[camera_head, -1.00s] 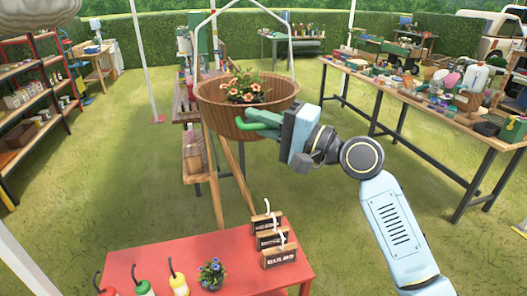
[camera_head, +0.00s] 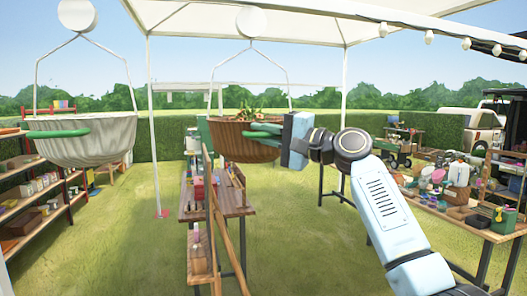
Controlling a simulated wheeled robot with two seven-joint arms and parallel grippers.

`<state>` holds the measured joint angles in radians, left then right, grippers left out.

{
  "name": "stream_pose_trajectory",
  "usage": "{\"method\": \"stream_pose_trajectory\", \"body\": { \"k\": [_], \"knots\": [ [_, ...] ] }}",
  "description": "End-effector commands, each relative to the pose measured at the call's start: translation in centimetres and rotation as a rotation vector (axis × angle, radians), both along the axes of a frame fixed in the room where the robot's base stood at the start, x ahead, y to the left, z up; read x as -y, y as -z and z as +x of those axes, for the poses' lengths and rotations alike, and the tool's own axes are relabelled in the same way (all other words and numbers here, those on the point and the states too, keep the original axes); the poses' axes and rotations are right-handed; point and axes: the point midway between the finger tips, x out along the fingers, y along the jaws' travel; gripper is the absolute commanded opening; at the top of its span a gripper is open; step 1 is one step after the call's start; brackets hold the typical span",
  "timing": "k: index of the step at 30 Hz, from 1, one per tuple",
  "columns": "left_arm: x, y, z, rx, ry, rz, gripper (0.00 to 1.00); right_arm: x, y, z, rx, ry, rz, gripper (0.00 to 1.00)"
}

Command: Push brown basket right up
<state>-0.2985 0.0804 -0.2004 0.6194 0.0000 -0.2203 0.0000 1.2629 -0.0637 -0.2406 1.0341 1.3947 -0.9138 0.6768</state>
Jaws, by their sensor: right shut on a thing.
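The brown basket (camera_head: 238,143) hangs from a white wire frame near the middle of the view, with orange-and-green flowers in its top. A green handle (camera_head: 262,129) sticks out at its right side. My right gripper (camera_head: 284,136) reaches in from the right and is shut on this handle; its fingertips are partly hidden. A white basket (camera_head: 88,142) with its own green handle (camera_head: 58,134) hangs at the left from another white frame. My left gripper is not in view.
Wooden posts (camera_head: 229,252) and a narrow wooden table (camera_head: 226,201) stand below the brown basket. A cluttered table (camera_head: 452,215) is at the right, shelves (camera_head: 38,200) at the left. White canopy poles (camera_head: 154,140) rise nearby. Grass is open between them.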

Motion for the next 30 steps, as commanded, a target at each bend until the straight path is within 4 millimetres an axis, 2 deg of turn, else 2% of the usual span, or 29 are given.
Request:
{"method": "stream_pose_trajectory", "body": {
  "k": [1, 6, 20, 21, 24, 25, 30],
  "knots": [
    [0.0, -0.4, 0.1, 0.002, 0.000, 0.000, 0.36, -0.2, -1.1, -0.2, 0.004, -0.007, 0.004, 0.00],
    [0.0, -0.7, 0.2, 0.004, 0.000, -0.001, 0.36, -0.2, -2.2, -0.2, 0.003, -0.006, 0.004, 0.00],
    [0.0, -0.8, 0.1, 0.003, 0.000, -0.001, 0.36, -0.1, -2.8, -0.2, 0.008, -0.002, 0.009, 0.00],
    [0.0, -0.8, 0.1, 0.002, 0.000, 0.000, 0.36, 0.0, -2.8, -0.2, 0.008, -0.002, 0.009, 0.18],
    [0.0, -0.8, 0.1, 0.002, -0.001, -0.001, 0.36, 0.0, -2.7, -0.2, 0.008, -0.002, 0.008, 0.31],
    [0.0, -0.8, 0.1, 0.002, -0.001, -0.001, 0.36, -0.1, -2.7, -0.2, 0.006, -0.002, 0.008, 0.34],
    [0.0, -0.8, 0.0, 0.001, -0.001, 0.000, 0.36, -0.1, -2.4, -0.1, 0.003, -0.001, 0.004, 0.34]
  ]
}}
